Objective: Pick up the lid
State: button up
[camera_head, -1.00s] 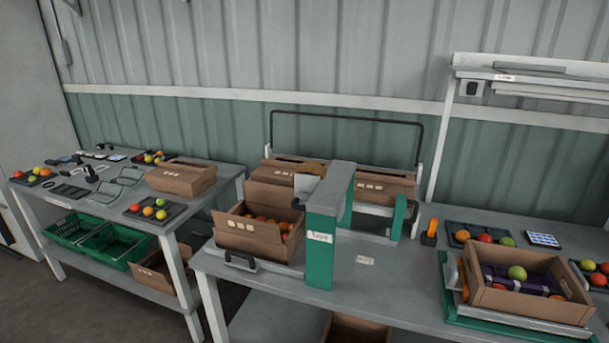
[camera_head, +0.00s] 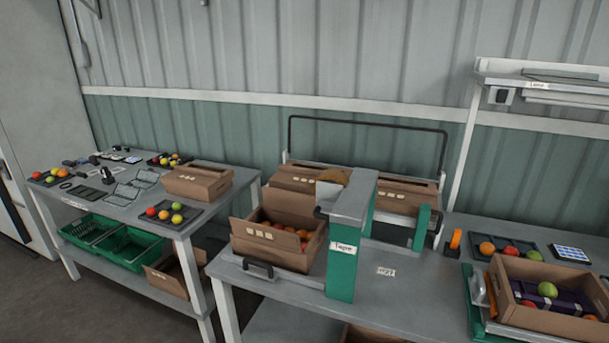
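I cannot make out a thing that is surely a loose lid. Two more closed brown cartons, a left one (camera_head: 294,177) and a right one (camera_head: 408,195), stand at the back of the middle bench behind the green taping machine (camera_head: 344,262). An open carton of tomatoes (camera_head: 265,254) with raised flaps stands left of that machine. My gripper is not in view.
The left table (camera_head: 120,206) holds trays of tomatoes and small tools. Green crates (camera_head: 130,246) lie on its lower shelf. An open carton (camera_head: 543,318) with tomatoes and a dark insert stands at the right. Bare bench top (camera_head: 420,290) lies between the machine and that carton.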

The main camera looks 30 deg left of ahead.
aim_at(294, 176)
jog(key=i+j, duration=0.1)
jog(key=j, duration=0.45)
jog(key=i+j+u, duration=0.1)
jog(key=j, duration=0.45)
jog(key=i+j, duration=0.1)
jog(key=j, duration=0.4)
jog(key=i+j+u, duration=0.1)
jog(key=j, duration=0.45)
jog(key=i+j, duration=0.15)
jog(key=j, duration=0.4)
jog(key=i+j+u, duration=0.1)
jog(key=j, duration=0.4)
jog(key=i+j, duration=0.2)
jog(key=j, duration=0.3)
jog(key=i+j, duration=0.15)
jog(key=j, duration=0.4)
jog(key=u, duration=0.05)
